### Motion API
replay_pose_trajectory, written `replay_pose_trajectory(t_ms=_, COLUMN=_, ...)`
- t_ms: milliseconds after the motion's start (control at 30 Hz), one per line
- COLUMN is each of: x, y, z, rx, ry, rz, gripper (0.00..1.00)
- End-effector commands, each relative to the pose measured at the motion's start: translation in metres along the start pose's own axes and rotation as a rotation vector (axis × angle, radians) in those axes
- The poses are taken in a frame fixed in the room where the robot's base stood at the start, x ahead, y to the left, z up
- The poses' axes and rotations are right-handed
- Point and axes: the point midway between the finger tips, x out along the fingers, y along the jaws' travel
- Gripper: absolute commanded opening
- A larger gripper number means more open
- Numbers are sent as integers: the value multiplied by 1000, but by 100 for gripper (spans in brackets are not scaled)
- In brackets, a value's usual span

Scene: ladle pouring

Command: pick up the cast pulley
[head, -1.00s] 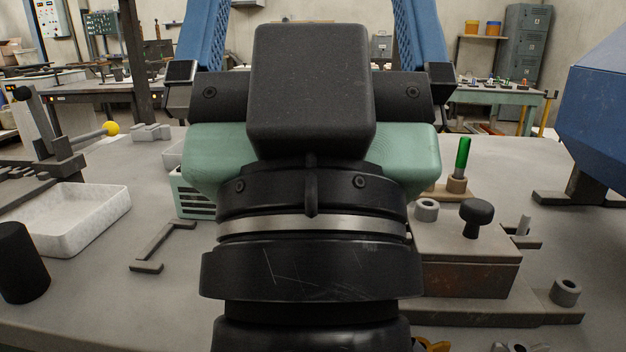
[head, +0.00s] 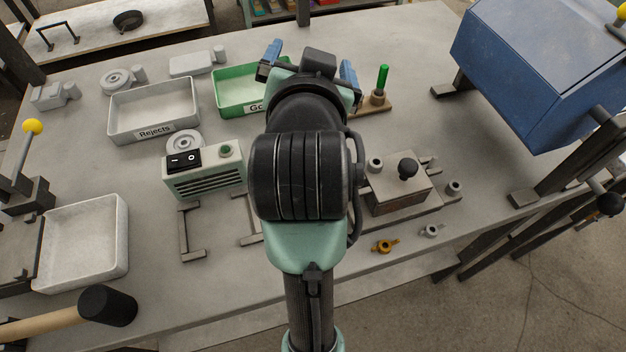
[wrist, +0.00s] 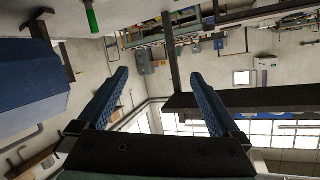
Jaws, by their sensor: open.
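Two round grey pulley-like castings show in the head view. One, a disc with a hub and a stub beside it (head: 116,82), lies at the back left behind the Rejects tray. The other disc (head: 184,142) lies between the Rejects tray and the switch box, partly hidden. I cannot tell which is the cast pulley. My gripper (head: 310,62) is open at the back middle, over or near the green tray, well right of both discs. In the wrist view its two blue fingers (wrist: 157,80) are apart with nothing between them; no disc shows there.
A Rejects tray (head: 154,113), green tray (head: 232,88) and switch box (head: 203,172) stand left of my arm. Grey castings (head: 192,63) lie behind. A mould block (head: 398,192) and blue machine (head: 535,70) are right. A mallet (head: 108,306) and white tray (head: 82,240) are front left.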

Motion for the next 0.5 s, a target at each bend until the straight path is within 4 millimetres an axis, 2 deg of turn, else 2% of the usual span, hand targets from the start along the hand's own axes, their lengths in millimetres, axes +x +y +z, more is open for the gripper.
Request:
replay_pose_trajectory(t_ms=33, x=-5, y=-1, z=-7, rx=18, ry=-69, rz=26, gripper=100)
replay_pose_trajectory(t_ms=267, x=-24, y=10, z=28, rx=106, ry=-373, rz=162, gripper=100)
replay_pose_trajectory(t_ms=500, x=-72, y=19, z=58, rx=192, ry=-676, rz=335, gripper=100)
